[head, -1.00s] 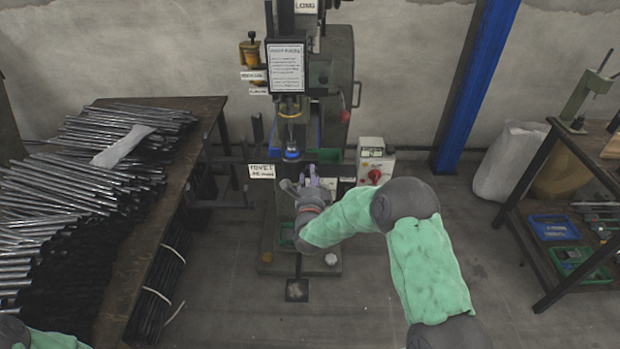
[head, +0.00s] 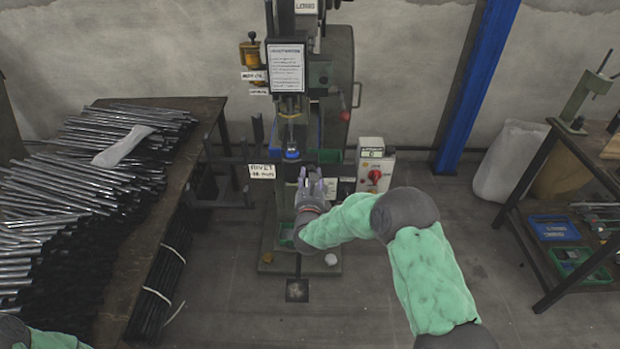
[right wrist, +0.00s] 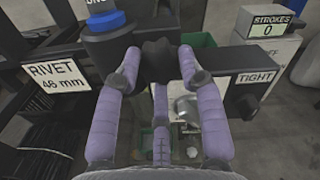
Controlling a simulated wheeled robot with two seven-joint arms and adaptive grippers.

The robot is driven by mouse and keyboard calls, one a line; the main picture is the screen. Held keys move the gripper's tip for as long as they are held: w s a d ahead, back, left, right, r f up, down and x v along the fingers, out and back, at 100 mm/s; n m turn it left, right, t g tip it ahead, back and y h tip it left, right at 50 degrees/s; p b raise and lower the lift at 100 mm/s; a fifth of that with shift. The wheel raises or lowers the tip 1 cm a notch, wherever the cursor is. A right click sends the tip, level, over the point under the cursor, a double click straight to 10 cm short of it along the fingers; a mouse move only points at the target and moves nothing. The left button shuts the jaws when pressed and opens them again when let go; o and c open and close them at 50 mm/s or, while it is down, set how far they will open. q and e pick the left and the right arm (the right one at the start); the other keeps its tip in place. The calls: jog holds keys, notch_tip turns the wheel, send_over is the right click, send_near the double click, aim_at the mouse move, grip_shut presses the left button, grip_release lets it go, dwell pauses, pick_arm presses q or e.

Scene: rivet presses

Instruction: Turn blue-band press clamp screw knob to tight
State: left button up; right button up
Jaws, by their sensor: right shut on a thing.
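The press (head: 340,70) with the blue band (head: 291,154) stands against the wall. The band also shows at the upper left of the right wrist view (right wrist: 105,20). The dark clamp screw knob (right wrist: 158,62) is between the purple fingers of my right gripper (right wrist: 158,72), which is shut on it. A "TIGHT" label (right wrist: 255,78) is to the right of the knob. In the head view my right gripper (head: 310,178) is in front of the press, below the band, and hides the knob. My left gripper is out of view; only a bit of that arm shows at bottom left.
A "RIVET 48 mm" sign (right wrist: 60,78) is left of the knob. A control box with a red switch (head: 374,175) and strokes counter (right wrist: 268,22) stands at the right. A table with metal rods (head: 205,115) is at left, a workbench (head: 560,140) at right. Open floor lies between.

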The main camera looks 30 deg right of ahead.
jog(key=shift+s+d+f+m, duration=0.1)
jog(key=shift+d+f+m, duration=0.05)
jog(key=shift+m, duration=0.45)
jog(key=shift+d+f+m, duration=0.1)
jog(key=shift+f+m, duration=0.05)
jog(key=shift+m, duration=0.45)
jog(key=shift+a+f+g, duration=0.1)
jog(key=shift+f+g, duration=0.1)
jog(key=shift+g, duration=0.1)
jog(key=o, duration=1.1)
jog(key=shift+f, duration=0.1)
jog(key=shift+o, duration=0.2)
jog(key=shift+r, duration=0.25)
jog(key=v, duration=1.2)
jog(key=shift+f, duration=0.2)
